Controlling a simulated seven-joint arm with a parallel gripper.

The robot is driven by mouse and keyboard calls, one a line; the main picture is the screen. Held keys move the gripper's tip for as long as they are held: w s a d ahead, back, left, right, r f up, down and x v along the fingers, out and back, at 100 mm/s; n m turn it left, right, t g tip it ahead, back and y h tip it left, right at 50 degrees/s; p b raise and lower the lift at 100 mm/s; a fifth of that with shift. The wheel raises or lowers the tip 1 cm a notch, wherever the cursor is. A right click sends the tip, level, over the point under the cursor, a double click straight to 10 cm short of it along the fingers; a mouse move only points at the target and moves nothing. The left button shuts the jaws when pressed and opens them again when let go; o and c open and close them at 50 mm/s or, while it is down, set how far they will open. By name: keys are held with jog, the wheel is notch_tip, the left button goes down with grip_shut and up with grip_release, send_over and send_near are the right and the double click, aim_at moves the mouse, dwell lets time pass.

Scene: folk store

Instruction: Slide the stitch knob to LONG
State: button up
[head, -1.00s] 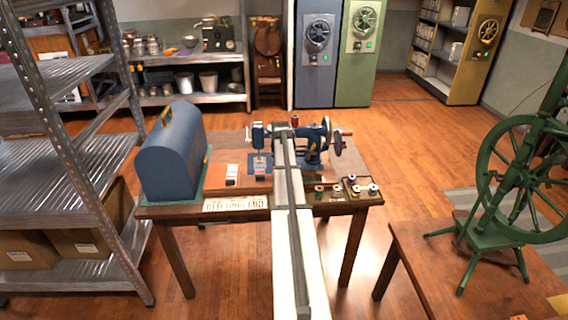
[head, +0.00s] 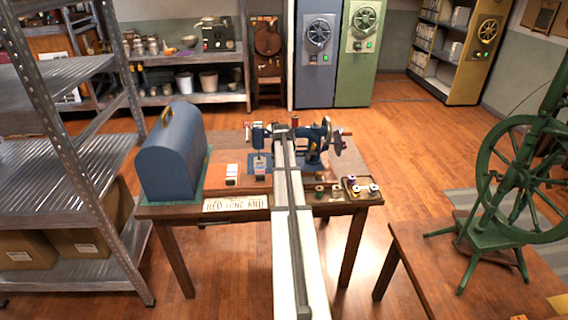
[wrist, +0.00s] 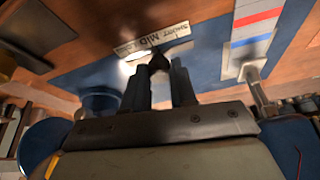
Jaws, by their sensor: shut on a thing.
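The stitch knob (wrist: 158,62) is a small dark piece at my fingertips in the wrist view. My gripper (wrist: 160,70) is shut on it. A pale label strip (wrist: 152,38) beside the knob shows SHORT and MID; the LONG mark cannot be made out, and the knob's exact setting is unclear. The blue sewing machine (head: 313,156) stands on the wooden table in the head view. My arm runs across its middle there and hides the gripper and the knob.
A blue domed case (head: 172,150) stands at the table's left. A card (head: 236,203) lies at the front edge. Thread spools in a tray (head: 362,189) sit at the front right. A striped strip (wrist: 255,28) lies right of the label. A green spinning wheel (head: 515,180) stands farther right.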

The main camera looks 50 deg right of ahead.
jog(key=shift+d, duration=0.1)
grip_shut()
jog(key=shift+s+d, duration=1.1)
jog(key=shift+s, duration=0.1)
jog(key=o, duration=1)
grip_release()
jog(key=shift+c, duration=0.2)
jog(key=v, duration=1.3)
jog(key=shift+a+r, duration=0.2)
jog(key=shift+r, duration=0.15)
jog(key=shift+s, duration=0.1)
